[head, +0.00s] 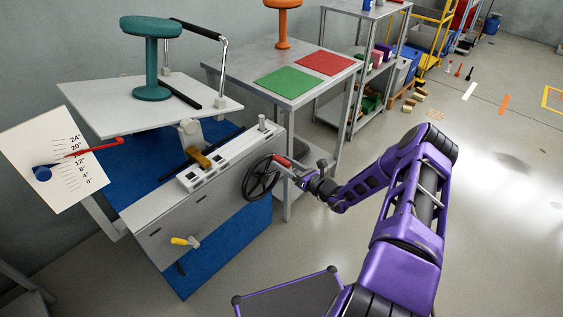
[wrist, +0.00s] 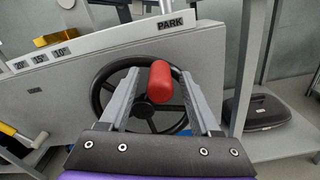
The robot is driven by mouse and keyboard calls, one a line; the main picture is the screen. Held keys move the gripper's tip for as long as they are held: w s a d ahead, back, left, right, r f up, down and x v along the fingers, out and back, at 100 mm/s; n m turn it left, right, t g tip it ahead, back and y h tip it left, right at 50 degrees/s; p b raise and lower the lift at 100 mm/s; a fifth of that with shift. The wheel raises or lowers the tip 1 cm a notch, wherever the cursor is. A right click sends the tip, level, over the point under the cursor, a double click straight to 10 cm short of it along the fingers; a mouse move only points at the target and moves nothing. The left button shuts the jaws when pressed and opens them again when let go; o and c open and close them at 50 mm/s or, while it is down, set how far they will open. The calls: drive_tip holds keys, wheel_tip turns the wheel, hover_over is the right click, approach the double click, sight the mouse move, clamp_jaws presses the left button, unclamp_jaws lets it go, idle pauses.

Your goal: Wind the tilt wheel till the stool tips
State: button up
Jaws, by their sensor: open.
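The black spoked tilt wheel (head: 260,179) is on the front side of the grey tilt bench. Its red handle (head: 282,160) sticks out towards my gripper (head: 293,171). In the wrist view the red handle (wrist: 160,82) lies between the two open fingers (wrist: 160,90), with the wheel (wrist: 108,95) behind; I cannot tell whether they touch it. The teal stool (head: 151,60) stands upright on the white tilt plate (head: 110,105). The dial (head: 55,160) has a red pointer (head: 92,147) between the 12° and 20° marks.
A yellow-brown block (head: 199,160) sits on the marked rail; a yellow-handled lever (head: 185,241) is low on the bench front. A table (head: 230,75) with green and red mats and an orange stool (head: 283,20) stands behind. Open floor lies to the right.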

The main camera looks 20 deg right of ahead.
drive_tip(key=v, duration=1.6)
drive_tip(key=shift+p, duration=0.45)
drive_tip(key=shift+a, duration=0.15)
